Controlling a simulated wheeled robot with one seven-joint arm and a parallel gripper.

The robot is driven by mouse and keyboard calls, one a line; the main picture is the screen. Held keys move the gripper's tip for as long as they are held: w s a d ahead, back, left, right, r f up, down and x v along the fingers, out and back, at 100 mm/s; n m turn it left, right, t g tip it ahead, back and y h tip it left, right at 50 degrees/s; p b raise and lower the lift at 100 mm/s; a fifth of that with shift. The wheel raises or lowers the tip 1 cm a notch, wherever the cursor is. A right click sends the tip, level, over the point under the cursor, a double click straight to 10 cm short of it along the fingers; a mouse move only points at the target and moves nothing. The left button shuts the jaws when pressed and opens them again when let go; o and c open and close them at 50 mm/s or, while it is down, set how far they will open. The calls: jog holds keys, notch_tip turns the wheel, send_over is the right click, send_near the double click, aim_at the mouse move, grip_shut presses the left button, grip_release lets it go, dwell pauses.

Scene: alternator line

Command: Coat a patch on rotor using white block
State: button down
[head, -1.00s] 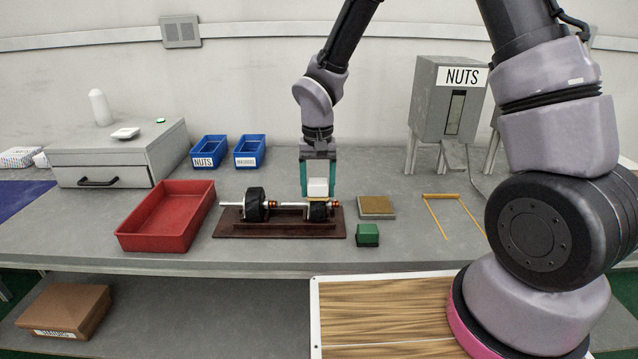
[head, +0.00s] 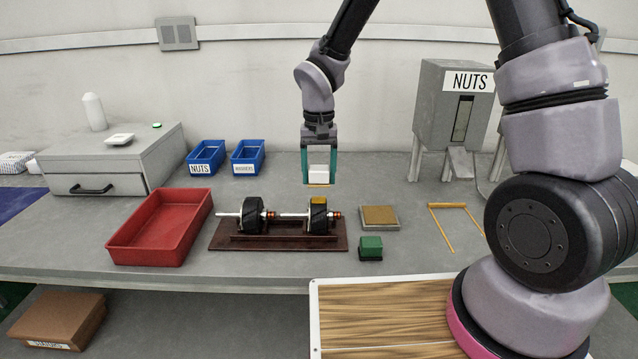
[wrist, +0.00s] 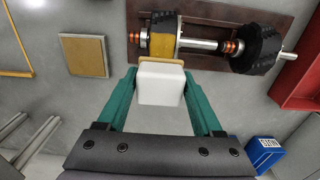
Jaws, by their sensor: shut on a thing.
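My gripper (head: 319,182) is shut on the white block (head: 319,160), which has a thin tan layer along its lower face. The block also shows between the teal fingers in the wrist view (wrist: 160,86). It hangs above the right-hand rotor (head: 317,223), apart from it in the head view. That black rotor has a yellow-orange patch (head: 318,200) on its top, also seen in the wrist view (wrist: 162,40). A second black rotor (head: 253,217) without a visible patch lies to the left. Both lie on shafts over a dark brown stand (head: 222,240).
A tan-topped square pad (head: 380,216) and a green block (head: 370,247) lie right of the stand. A red tray (head: 125,250) is to the left. Blue bins (head: 206,157) and a nuts dispenser (head: 455,105) stand behind. A yellow frame (head: 447,206) lies farther right.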

jog(key=shift+r, duration=2.6)
